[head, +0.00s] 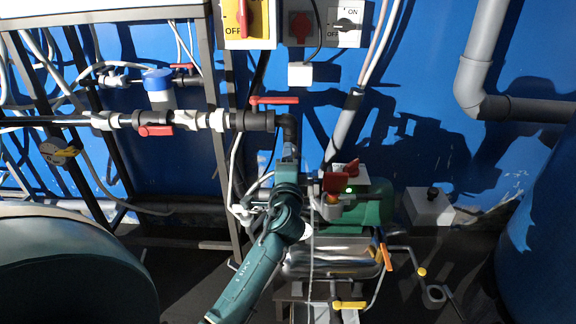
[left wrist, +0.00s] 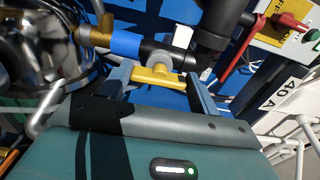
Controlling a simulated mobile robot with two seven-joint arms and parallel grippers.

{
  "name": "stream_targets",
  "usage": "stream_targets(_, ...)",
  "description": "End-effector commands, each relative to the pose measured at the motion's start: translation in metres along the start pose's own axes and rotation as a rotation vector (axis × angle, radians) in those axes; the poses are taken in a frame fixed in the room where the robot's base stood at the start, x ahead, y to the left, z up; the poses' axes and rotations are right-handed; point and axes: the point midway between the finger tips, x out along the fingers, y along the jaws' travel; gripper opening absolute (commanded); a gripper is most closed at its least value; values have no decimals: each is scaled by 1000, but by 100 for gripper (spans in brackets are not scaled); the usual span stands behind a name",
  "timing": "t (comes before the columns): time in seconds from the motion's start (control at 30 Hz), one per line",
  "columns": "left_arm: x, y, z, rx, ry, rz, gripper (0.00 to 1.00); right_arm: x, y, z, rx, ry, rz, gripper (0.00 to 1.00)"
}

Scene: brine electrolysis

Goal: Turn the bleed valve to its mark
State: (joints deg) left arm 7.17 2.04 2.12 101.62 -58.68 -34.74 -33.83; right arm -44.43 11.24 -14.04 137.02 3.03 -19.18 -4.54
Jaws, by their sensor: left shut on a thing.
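The bleed valve's yellow handle (left wrist: 157,76) shows in the left wrist view, on a dark pipe with a blue collar (left wrist: 128,44) and a brass fitting. My left gripper (left wrist: 160,82) is shut on this handle, one grey finger at each side. In the head view my left arm reaches up from the bottom, and the left gripper (head: 289,150) is just under a black pipe elbow. The arm and gripper hide the valve there. I cannot make out the mark. My right gripper is in neither view.
A black pipe with red-handled valves (head: 274,101) runs just above the gripper. A steel cylinder (head: 330,258) and a red-handled valve (head: 336,183) are close to the right. Switch boxes (head: 344,24) are on the blue wall. A green tank (head: 70,270) stands at lower left.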

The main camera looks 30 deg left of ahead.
Motion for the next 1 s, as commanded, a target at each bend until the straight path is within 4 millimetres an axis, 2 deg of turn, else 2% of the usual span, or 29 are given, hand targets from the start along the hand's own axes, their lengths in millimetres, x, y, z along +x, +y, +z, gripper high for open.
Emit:
stream_targets(0.3, 0, 0, 0, -8, -1, 1, 39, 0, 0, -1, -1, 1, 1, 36)
stream_targets(0.33, 0, 0, 0, -8, -1, 1, 63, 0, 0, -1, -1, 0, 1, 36)
stream_targets(0.6, 0, 0, 0, -5, 0, 1, 84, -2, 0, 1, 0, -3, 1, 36)
stream_targets(1.0, 1, 0, 0, -3, 0, 1, 84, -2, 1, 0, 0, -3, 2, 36)
